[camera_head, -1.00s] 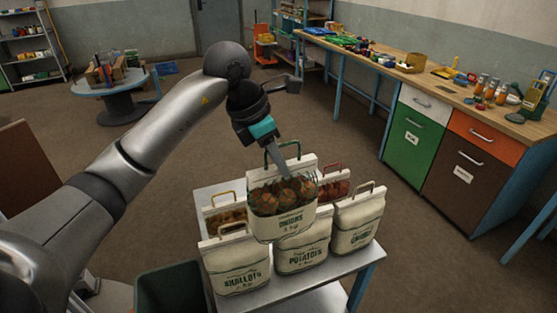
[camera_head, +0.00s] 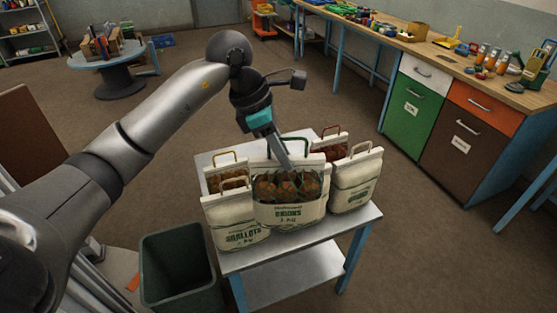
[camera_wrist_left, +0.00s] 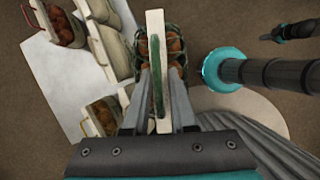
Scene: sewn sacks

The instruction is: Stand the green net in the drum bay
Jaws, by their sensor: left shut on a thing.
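The green net (camera_head: 288,190), a white-topped sack with green mesh, a green handle and an ONIONS label, hangs upright from my left gripper (camera_head: 283,153). The fingers are shut on its top at the green handle. In the left wrist view, the net (camera_wrist_left: 176,62) lies between and beyond the fingertips of my left gripper (camera_wrist_left: 157,100). In the head view it overlaps the front middle of the metal table (camera_head: 270,252); I cannot tell if its bottom touches anything. I cannot pick out the drum bay. My right gripper is not seen.
The shallots sack (camera_head: 236,222) stands at the net's left, a gold-handled sack (camera_head: 226,172) behind it, a red-handled sack (camera_head: 331,146) at the back, and a grey-handled sack (camera_head: 354,182) at the right. A dark green bin (camera_head: 178,262) stands left of the table. Open floor lies around.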

